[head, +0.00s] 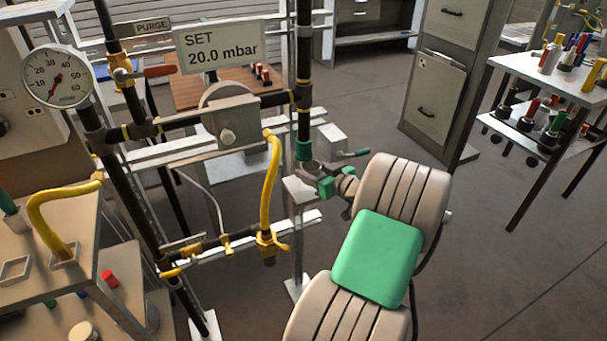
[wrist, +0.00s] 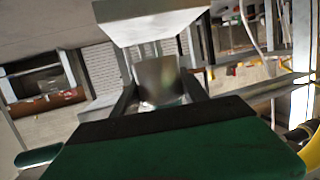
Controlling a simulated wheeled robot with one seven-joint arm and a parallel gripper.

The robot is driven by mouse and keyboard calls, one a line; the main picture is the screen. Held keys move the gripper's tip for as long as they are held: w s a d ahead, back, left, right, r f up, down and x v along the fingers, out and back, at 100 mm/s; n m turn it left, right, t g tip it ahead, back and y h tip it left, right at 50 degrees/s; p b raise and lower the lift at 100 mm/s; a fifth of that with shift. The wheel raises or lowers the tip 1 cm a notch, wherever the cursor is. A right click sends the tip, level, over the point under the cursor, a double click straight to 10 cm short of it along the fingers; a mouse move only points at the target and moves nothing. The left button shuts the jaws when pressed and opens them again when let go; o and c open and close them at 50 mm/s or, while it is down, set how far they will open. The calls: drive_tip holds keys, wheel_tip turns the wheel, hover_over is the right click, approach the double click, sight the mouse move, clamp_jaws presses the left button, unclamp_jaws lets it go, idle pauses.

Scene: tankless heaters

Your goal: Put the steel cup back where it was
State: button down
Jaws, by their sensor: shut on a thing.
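The steel cup (wrist: 158,82) is a shiny grey shape in the middle of the wrist view, between the two dark fingers of my gripper. My gripper (head: 318,178) is shut on it. In the head view my gripper is at the far end of my arm, just below the green-banded lower end of a black vertical pipe. The cup is small and hard to make out there among dark grey parts. I cannot tell whether it touches anything besides the fingers.
Black gas pipes with a yellow hose (head: 271,185), a pressure gauge (head: 57,76) and a "SET 20.0 mbar" sign (head: 220,45) stand close left. A filing cabinet (head: 440,85) and a shelved cart (head: 555,75) with coloured items stand right. Open floor lies between.

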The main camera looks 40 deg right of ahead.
sight(305, 166)
drive_tip(key=w, duration=0.3)
drive_tip(key=shift+w, duration=0.25)
drive_tip(key=shift+f+b, duration=0.3)
drive_tip(key=shift+f, duration=1.5)
drive_tip(key=c, duration=0.6)
unclamp_jaws()
drive_tip(key=shift+s+d+r, duration=0.1)
drive_tip(key=shift+r, duration=0.1)
drive_tip(key=v, duration=1.1)
drive_tip(key=shift+s+p, duration=0.3)
drive_tip(key=shift+s, duration=0.1)
